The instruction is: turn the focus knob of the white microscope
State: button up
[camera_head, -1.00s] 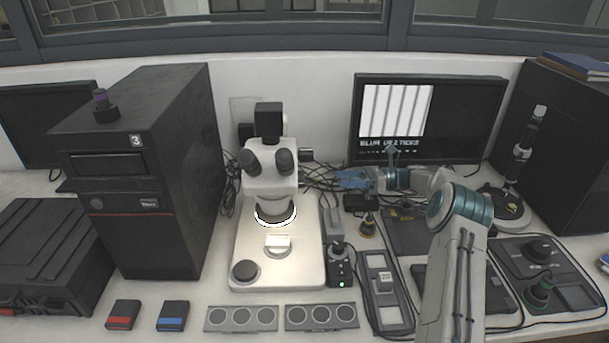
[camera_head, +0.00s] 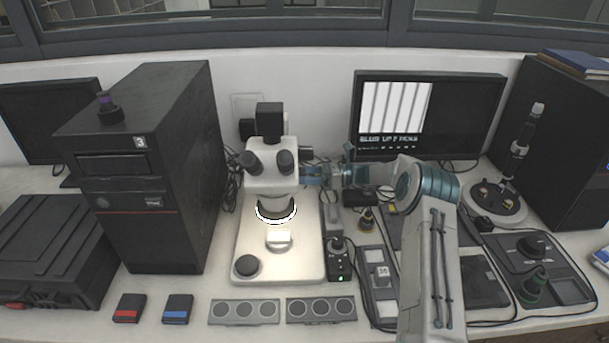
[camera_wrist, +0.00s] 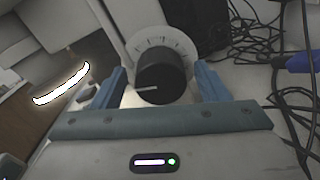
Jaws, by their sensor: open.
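The white microscope (camera_head: 272,180) stands in the middle of the bench in the head view, its ring light lit. Its focus knob (camera_wrist: 158,76) is a black cylinder with a white pointer line, in front of a pale dial with tick marks, in the wrist view. A black knob (camera_head: 306,153) also shows at the right of the microscope head in the head view. My gripper (camera_wrist: 152,88) has its two blue fingers apart, one on each side of the focus knob. I cannot tell whether they touch it. In the head view my gripper (camera_head: 312,174) is at the microscope's right side.
Dark cables (camera_wrist: 262,40) run behind and right of the knob. A control box (camera_head: 338,262) with a green light stands right of the microscope base. The monitor (camera_head: 470,115) is behind my arm. A black cabinet (camera_head: 190,160) stands on the left.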

jog(key=c, duration=1)
jog(key=shift+m+p, duration=0.45)
jog(key=shift+m, duration=0.75)
jog(key=o, duration=1)
jog(key=d+b, duration=0.3)
jog(key=d, duration=1.1)
jog(key=shift+s, duration=0.15)
jog(key=shift+a, duration=0.1)
